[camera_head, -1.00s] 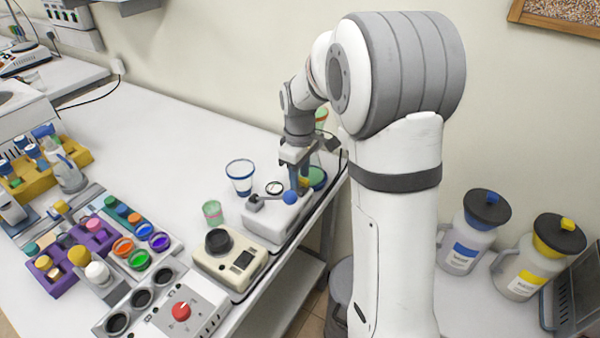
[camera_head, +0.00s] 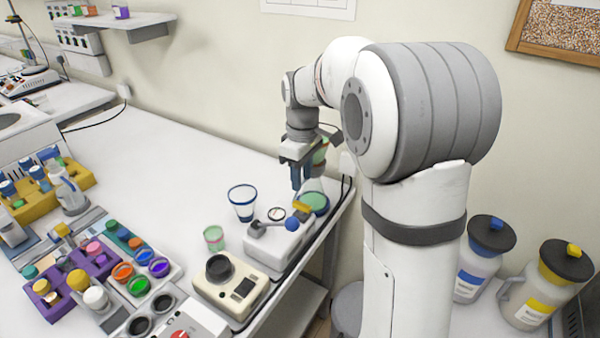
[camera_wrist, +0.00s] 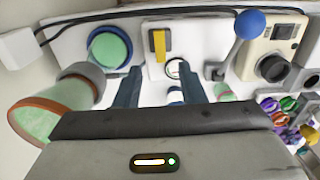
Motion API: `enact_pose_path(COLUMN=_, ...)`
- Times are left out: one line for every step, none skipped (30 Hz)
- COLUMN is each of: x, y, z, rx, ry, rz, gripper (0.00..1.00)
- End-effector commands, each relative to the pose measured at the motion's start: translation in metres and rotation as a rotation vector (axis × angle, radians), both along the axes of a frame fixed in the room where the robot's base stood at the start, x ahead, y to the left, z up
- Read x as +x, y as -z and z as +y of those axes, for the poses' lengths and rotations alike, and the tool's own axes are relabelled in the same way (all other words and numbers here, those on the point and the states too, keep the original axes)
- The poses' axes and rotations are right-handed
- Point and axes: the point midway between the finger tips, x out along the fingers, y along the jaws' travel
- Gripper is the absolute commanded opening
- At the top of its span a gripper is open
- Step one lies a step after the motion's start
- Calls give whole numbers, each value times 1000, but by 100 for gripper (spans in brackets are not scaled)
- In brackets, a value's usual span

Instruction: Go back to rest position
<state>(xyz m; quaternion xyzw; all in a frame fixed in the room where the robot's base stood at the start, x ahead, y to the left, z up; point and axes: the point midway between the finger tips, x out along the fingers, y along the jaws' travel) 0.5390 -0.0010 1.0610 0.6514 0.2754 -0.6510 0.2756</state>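My gripper (camera_head: 301,178) hangs above the white instrument with the blue ball lever (camera_head: 268,252), near the back right end of the bench. In the wrist view, my gripper (camera_wrist: 163,92) has its two dark blue fingers spread apart with nothing held between them. The instrument's yellow piece (camera_wrist: 158,45) and round dial (camera_wrist: 176,69) lie beyond the fingers. A flask with green contents (camera_head: 315,202) stands just right of the fingers in the head view. A blue-rimmed clear cup (camera_head: 242,203) stands left of the instrument.
A cream device with a black knob (camera_head: 231,285), a small green cup (camera_head: 213,238) and a purple rack (camera_head: 75,277) stand nearer. Jugs with blue (camera_head: 482,262) and yellow (camera_head: 545,285) labels stand at right. The bench's back middle is clear.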

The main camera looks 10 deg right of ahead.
Motion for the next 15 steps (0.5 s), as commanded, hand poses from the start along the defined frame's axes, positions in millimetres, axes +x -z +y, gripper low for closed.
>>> enact_pose_path(x=-1, y=-1, z=0, rx=0, ry=4, rz=-1, gripper=36)
enact_pose_path(x=-3, y=-1, z=0, rx=0, ry=9, rz=-3, gripper=36)
enact_pose_path(x=-7, y=-3, z=0, rx=0, ry=22, rz=-7, gripper=36)
enact_pose_path(x=-11, y=-5, z=0, rx=0, ry=35, rz=-13, gripper=36)
enact_pose_path(x=-17, y=-6, z=0, rx=0, ry=51, rz=-17, gripper=36)
enact_pose_path(x=-25, y=-10, z=0, rx=1, ry=79, rz=-28, gripper=36)
enact_pose_path(x=-33, y=-12, z=0, rx=1, ry=105, rz=-35, gripper=36)
enact_pose_path(x=-42, y=-14, z=0, rx=2, ry=132, rz=-42, gripper=36)
enact_pose_path(x=-54, y=-16, z=0, rx=4, ry=172, rz=-56, gripper=36)
enact_pose_path(x=-64, y=-18, z=0, rx=6, ry=204, rz=-64, gripper=36)
enact_pose_path(x=-74, y=-19, z=0, rx=8, ry=237, rz=-73, gripper=36)
enact_pose_path(x=-87, y=-20, z=1, rx=11, ry=279, rz=-88, gripper=36)
enact_pose_path(x=-97, y=-21, z=1, rx=14, ry=312, rz=-96, gripper=36)
enact_pose_path(x=-106, y=-21, z=1, rx=17, ry=344, rz=-104, gripper=36)
enact_pose_path(x=-119, y=-20, z=1, rx=21, ry=387, rz=-118, gripper=36)
